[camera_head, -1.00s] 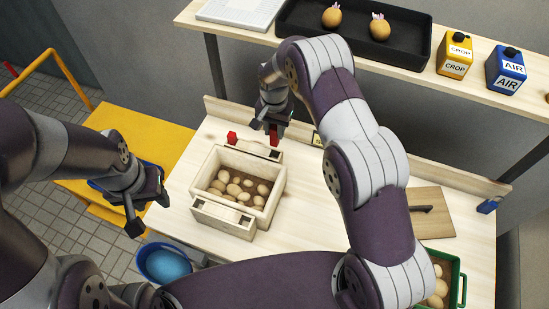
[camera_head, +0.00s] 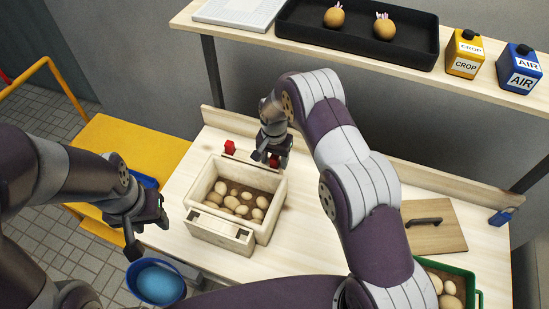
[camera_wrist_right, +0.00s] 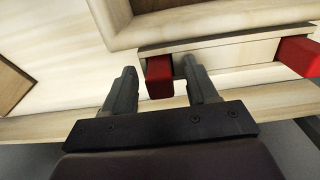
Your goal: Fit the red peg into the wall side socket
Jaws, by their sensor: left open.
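The wooden box (camera_head: 207,188) stands on the table with a ledge on its wall side and another on its near side. One red peg (camera_head: 230,147) stands upright at the left of the wall-side ledge. A second red peg (camera_head: 274,162) is at the right end of that ledge, partly hidden by my right gripper (camera_head: 271,156). In the right wrist view this peg (camera_wrist_right: 159,77) lies between the two fingers, with a narrow gap on each side, against the ledge (camera_wrist_right: 222,55). My left gripper (camera_head: 147,225) is open and empty, left of the box.
Potatoes lie inside the box. A blue bowl (camera_head: 156,283) is at the lower left, a green crate (camera_head: 478,298) at the lower right. A lid with a dark handle (camera_head: 425,221) lies on the right. The shelf (camera_head: 345,45) overhangs the back.

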